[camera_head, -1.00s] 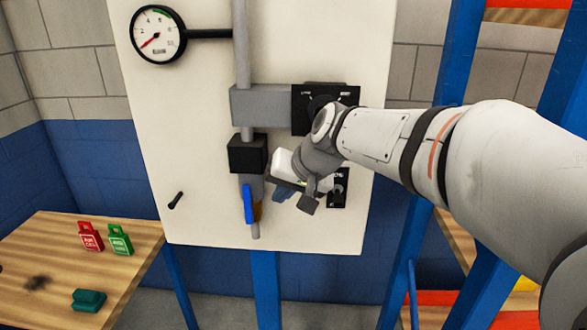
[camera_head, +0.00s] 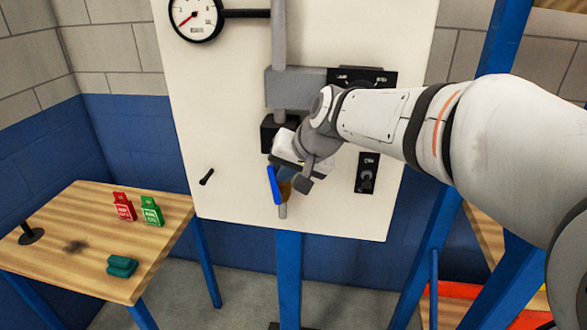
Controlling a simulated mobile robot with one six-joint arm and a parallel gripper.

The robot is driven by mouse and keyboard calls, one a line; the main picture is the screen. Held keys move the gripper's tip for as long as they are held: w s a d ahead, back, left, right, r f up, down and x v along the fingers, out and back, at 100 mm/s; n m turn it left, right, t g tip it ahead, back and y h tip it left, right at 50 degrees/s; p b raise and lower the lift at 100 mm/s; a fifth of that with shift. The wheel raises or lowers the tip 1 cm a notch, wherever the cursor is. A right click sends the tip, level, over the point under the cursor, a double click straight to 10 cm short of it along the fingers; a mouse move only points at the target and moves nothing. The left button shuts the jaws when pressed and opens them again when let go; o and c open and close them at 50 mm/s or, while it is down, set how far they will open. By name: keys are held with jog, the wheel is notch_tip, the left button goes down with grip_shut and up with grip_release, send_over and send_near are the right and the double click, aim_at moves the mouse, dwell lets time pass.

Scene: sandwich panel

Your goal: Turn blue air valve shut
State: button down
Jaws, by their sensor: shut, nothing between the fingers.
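The blue air valve handle (camera_head: 273,185) hangs nearly straight down, slightly tilted, on the lower part of the vertical grey pipe (camera_head: 279,40). A brass-coloured valve body (camera_head: 285,187) shows just behind it. My gripper (camera_head: 286,174) is just to the right of the handle's upper part, coming in from the right. It is shut and holds nothing. Whether the fingers touch the handle cannot be told. My gripper and wrist hide part of the pipe and the black block (camera_head: 268,134) above the valve.
A pale panel (camera_head: 225,110) carries a pressure gauge (camera_head: 194,16), a grey box (camera_head: 294,88), a black dial plate (camera_head: 381,79), a switch (camera_head: 367,173) and a small black lever (camera_head: 206,177). A wooden table (camera_head: 100,215) at left holds red (camera_head: 124,207) and green (camera_head: 152,211) tags.

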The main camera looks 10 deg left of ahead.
jog(key=d+b+v, duration=0.1)
jog(key=v, duration=1.1)
jog(key=shift+w+d+f+b, duration=0.25)
jog(key=shift+d+b, duration=0.1)
jog(key=shift+d, duration=0.1)
jog(key=shift+r, duration=0.1)
jog(key=d+p, duration=0.1)
jog(key=d+f+p, duration=0.1)
jog(key=p, duration=0.1)
jog(key=shift+s+d+f, duration=0.15)
jog(key=shift+s, duration=0.15)
jog(key=shift+f, duration=0.1)
